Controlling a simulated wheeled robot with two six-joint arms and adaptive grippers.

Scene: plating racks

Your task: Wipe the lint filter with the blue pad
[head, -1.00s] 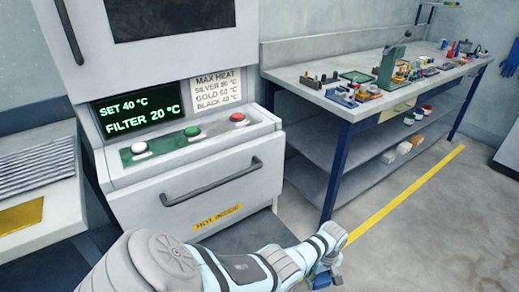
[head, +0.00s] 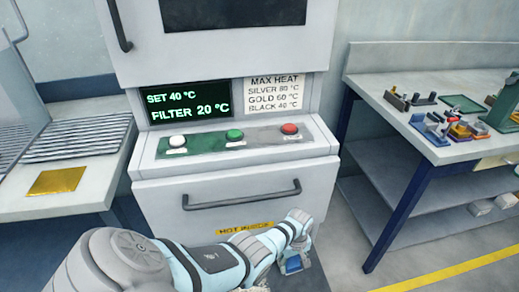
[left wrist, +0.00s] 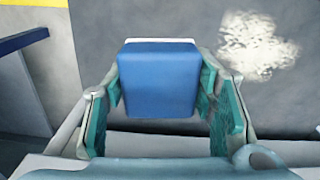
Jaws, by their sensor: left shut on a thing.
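My left gripper (head: 293,258) is low in front of the machine's closed drawer, near its lower right. It is shut on the blue pad (head: 292,265). In the left wrist view the blue pad (left wrist: 158,82), with a white strip along its far edge, sits between the teal fingers (left wrist: 160,105). I cannot make out a lint filter; a whitish fuzzy patch (left wrist: 258,45) shows on a grey surface beyond the pad, apart from it. My right gripper is not in view.
The machine's display (head: 187,104) reads SET 40 °C, FILTER 20 °C. Below are a white (head: 177,142), a green (head: 234,135) and a red button (head: 289,129). A drawer handle (head: 242,196) sticks out. A bench with a gold plate (head: 57,181) stands left, a cluttered workbench (head: 440,150) right.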

